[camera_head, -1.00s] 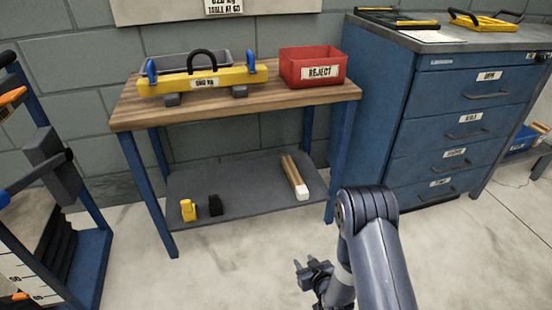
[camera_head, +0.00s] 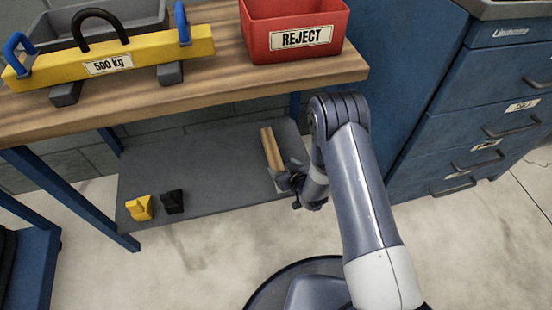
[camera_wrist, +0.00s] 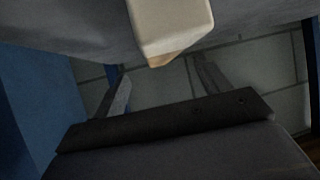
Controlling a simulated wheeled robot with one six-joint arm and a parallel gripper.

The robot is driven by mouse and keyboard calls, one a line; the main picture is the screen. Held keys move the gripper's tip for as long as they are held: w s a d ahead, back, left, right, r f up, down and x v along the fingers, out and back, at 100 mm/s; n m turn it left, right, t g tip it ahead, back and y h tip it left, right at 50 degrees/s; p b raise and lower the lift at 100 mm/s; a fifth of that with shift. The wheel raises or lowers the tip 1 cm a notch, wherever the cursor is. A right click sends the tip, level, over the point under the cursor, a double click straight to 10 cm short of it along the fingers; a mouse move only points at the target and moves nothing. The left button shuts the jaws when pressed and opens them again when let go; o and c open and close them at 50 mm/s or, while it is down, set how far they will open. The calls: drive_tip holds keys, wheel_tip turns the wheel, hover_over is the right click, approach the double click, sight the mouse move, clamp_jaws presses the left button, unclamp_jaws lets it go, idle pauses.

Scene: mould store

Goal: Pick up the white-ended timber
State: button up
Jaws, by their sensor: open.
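The white-ended timber (camera_head: 268,148) lies on the grey lower shelf of the bench, toward its right end, and points out to the front. In the head view its white end is mostly hidden behind my gripper (camera_head: 290,185). In the wrist view the white end (camera_wrist: 172,25) shows large at the top, ahead of the fingers. My gripper (camera_wrist: 160,85) is open there, with one finger on each side and nothing between them. I cannot tell whether the fingers touch the timber.
The grey lower shelf (camera_head: 200,140) also holds a yellow block (camera_head: 139,208) and a black block (camera_head: 173,202) at its left. The wooden bench top (camera_head: 210,80) overhangs it, bearing a red REJECT bin (camera_head: 293,20) and a yellow lifting beam (camera_head: 140,58). Blue drawers (camera_head: 450,120) stand right.

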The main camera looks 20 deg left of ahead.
sight(275, 157)
drive_tip(key=b+x, duration=0.1)
drive_tip(key=x, duration=0.1)
drive_tip(key=b+x, duration=0.1)
drive_tip(key=x, duration=0.1)
drive_tip(key=b+x, duration=0.1)
drive_tip(key=x, duration=0.1)
drive_tip(key=shift+w+a+r, duration=0.3)
drive_tip(key=shift+w, duration=0.05)
drive_tip(key=shift+c, duration=0.5)
drive_tip(key=c, duration=1.3)
